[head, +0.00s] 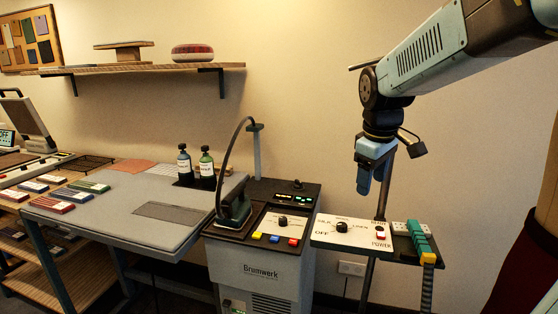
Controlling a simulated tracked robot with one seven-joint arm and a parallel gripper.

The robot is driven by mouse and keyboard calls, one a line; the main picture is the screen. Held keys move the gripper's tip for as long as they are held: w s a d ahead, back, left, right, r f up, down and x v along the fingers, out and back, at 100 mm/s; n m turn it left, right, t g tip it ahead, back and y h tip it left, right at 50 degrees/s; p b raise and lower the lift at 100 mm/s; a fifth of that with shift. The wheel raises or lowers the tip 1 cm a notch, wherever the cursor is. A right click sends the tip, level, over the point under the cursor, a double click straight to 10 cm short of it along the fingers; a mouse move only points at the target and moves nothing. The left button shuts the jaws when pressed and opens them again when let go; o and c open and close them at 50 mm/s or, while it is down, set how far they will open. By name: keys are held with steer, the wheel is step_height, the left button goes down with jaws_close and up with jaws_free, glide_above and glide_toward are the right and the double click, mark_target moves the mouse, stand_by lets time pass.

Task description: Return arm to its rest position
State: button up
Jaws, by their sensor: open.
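My gripper (374,180) hangs at the end of my arm on the right side of the head view, pointing down. Its pale blue fingers are over the panel with the POWER label (345,232), apart from anything I can make out. They look empty. The fingers overlap each other from this angle, so the gap between them is hard to see. My arm reaches in from the upper right.
A grey machine (262,279) with an iron (234,208) on top stands left of the panel. A grey work table (120,207) carries two bottles (195,165). A wall shelf (140,68) is at upper left.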

steer(key=s+d+m+t, duration=0.2)
steer(key=s+m, duration=0.6)
steer(key=s, duration=0.7)
steer(key=shift+s+d+t+y, duration=0.2)
steer(key=shift+s+t+y, duration=0.2)
steer(key=shift+t, duration=0.2)
stand_by(0.9)
